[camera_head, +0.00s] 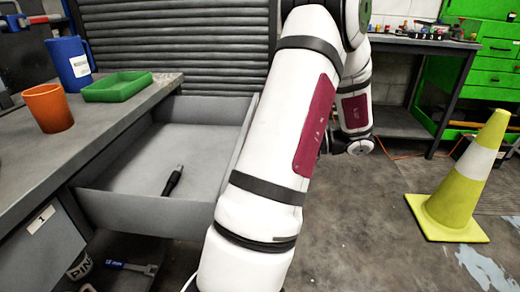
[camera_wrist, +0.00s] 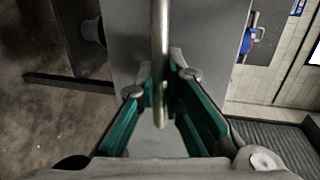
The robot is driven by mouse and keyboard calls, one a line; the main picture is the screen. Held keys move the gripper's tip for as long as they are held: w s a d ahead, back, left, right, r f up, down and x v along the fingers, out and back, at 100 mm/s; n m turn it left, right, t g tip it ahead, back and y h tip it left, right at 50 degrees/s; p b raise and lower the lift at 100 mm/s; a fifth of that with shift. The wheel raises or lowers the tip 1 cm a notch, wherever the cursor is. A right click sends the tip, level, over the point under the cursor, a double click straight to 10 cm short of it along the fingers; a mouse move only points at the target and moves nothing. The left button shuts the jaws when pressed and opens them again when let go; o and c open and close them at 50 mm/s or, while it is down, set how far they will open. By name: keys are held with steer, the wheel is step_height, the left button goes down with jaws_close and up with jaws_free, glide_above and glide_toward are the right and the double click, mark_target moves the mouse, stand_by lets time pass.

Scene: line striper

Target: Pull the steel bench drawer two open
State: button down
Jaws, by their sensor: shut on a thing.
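The grey steel drawer (camera_head: 140,213) stands pulled out from the bench in the head view, with its inside open to view. A dark screwdriver-like tool (camera_head: 173,182) lies on its floor. The grey drawer front (camera_wrist: 205,45) lies behind the bar.
On the bench top (camera_head: 25,165) stand an orange cup (camera_head: 48,108), a blue jug (camera_head: 71,62) and a green tray (camera_head: 118,87). A drawer labelled 1 (camera_head: 40,245) is below. A yellow cone (camera_head: 462,175) stands right, with bare floor between it and my arm.

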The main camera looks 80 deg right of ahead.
steer(key=shift+f, duration=0.1)
steer(key=c, duration=2)
jaws_free()
steer(key=shift+o, duration=0.2)
steer(key=a+v, duration=0.1)
steer(key=v, duration=1.1)
steer(key=shift+d, duration=0.4)
